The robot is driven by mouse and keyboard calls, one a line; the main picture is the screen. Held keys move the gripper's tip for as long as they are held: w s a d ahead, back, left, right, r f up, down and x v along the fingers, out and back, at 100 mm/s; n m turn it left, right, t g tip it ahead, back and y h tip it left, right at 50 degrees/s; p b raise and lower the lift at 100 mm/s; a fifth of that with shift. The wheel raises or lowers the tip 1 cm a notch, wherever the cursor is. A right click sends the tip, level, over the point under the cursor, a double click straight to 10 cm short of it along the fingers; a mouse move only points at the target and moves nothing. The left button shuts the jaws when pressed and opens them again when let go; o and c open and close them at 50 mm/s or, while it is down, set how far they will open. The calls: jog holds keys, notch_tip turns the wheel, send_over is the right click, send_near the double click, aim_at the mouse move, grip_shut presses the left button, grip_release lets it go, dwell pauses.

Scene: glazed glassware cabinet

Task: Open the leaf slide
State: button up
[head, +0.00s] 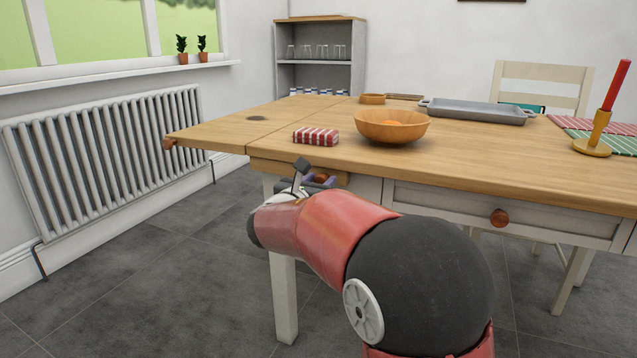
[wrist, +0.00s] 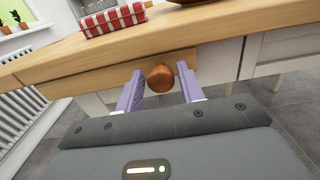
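The leaf slide (wrist: 110,82) is a wooden bar under the table edge, with a round brown knob (wrist: 160,79) on its front. In the head view the knob (head: 321,177) is partly hidden by my gripper (head: 318,182). In the wrist view my gripper (wrist: 161,88) has its two purple fingers open, one on each side of the knob, with gaps visible between fingers and knob. The table leaf (head: 215,134) is the left section of the wooden top, level with the rest.
A red striped cloth bundle (head: 316,137) and a wooden bowl (head: 391,125) stand on the table near this edge. A drawer knob (head: 499,217) sticks out to the right. A radiator (head: 110,155) lines the left wall. The floor (head: 170,270) at left is clear.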

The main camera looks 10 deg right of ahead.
grip_shut()
jog(key=shift+a, duration=0.1)
